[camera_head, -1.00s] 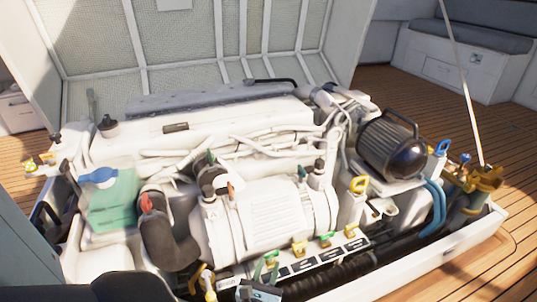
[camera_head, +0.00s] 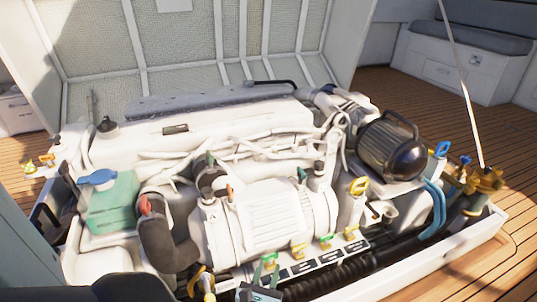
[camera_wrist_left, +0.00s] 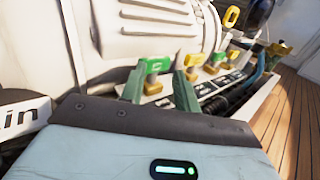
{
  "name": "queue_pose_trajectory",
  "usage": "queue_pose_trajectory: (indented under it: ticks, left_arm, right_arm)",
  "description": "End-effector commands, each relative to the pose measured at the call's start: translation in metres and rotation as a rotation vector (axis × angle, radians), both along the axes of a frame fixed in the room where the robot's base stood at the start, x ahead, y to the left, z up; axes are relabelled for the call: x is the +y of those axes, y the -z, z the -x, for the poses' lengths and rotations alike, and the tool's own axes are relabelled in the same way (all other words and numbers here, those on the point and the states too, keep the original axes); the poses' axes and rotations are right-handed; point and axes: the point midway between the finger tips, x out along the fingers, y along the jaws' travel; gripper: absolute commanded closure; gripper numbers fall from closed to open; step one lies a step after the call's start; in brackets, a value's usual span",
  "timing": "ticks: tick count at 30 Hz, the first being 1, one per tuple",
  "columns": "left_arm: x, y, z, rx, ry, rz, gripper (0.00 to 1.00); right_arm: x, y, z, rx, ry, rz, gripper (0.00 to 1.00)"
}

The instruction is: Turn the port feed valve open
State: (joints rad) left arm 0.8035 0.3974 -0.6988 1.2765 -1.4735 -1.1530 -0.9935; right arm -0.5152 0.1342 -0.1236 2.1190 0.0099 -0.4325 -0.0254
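A row of small valves with yellow and green handles stands along the front of the engine, above a strip of dark labels (camera_head: 318,260) too small to read. I cannot tell which one is labelled port feed. My left gripper (camera_head: 267,264) is at the leftmost valve of this row. In the left wrist view, my left gripper (camera_wrist_left: 162,77) has its two greenish fingers apart. The green handle (camera_wrist_left: 157,64) of that valve, on a yellow body, shows between and just beyond the fingertips. Contact cannot be told. My right gripper is not in view.
Neighbouring valves, one yellow (camera_head: 298,250) and one green (camera_head: 326,240), stand close on the right. A black corrugated hose (camera_head: 335,276) runs in front of the row. The white generator housing (camera_head: 265,215) rises behind it. A thick dark hose (camera_head: 165,240) is to the left.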

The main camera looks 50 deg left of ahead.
Motion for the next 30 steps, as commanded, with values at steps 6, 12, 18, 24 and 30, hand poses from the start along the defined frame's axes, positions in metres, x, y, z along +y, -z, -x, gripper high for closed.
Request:
queue_pose_trajectory:
  ticks: [6, 12, 18, 24, 30]
  left_arm:
    - [0.006, 0.001, -0.002, 0.0, -0.006, 0.002, 0.8]
    - [0.01, 0.001, 0.008, 0.002, -0.006, 0.001, 0.8]
    - [0.012, 0.001, 0.021, 0.002, -0.004, 0.0, 0.8]
    - [0.015, 0.0, 0.032, 0.001, -0.001, 0.001, 0.8]
    - [0.019, 0.001, 0.044, 0.002, -0.001, -0.001, 0.8]
  right_arm:
    - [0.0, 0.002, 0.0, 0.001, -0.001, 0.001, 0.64]
    - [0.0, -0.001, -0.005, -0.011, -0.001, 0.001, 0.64]
    - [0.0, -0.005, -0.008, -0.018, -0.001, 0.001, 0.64]
    - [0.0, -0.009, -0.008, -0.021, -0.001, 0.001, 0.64]
    - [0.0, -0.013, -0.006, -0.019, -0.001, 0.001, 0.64]
